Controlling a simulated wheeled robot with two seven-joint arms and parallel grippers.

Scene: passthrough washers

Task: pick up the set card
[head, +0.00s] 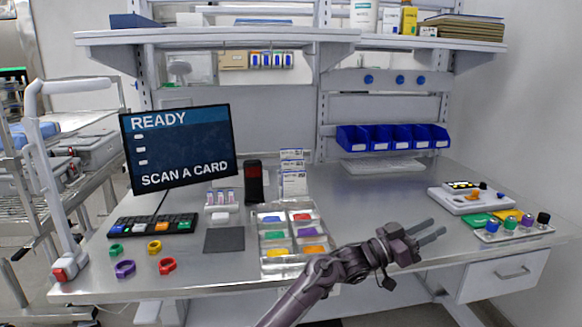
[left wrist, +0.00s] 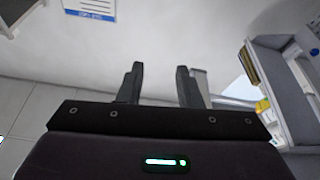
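White printed cards (head: 293,180) stand stacked in a rack at the back middle of the bench, beside the black-and-red scanner. Their print is too small to tell which is the set card. My left gripper (head: 439,229) is open and empty above the bench's front edge, well right of and nearer than the cards, with its fingers pointing right. In the left wrist view its two fingers (left wrist: 160,85) are apart with nothing between them. My right gripper is in neither view.
A screen (head: 180,147) reads "READY, SCAN A CARD". A clear tray (head: 262,256) of coloured pieces sits in front of the cards. A black scanner (head: 254,182) stands left of them. Blue bins (head: 392,138) hang behind.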

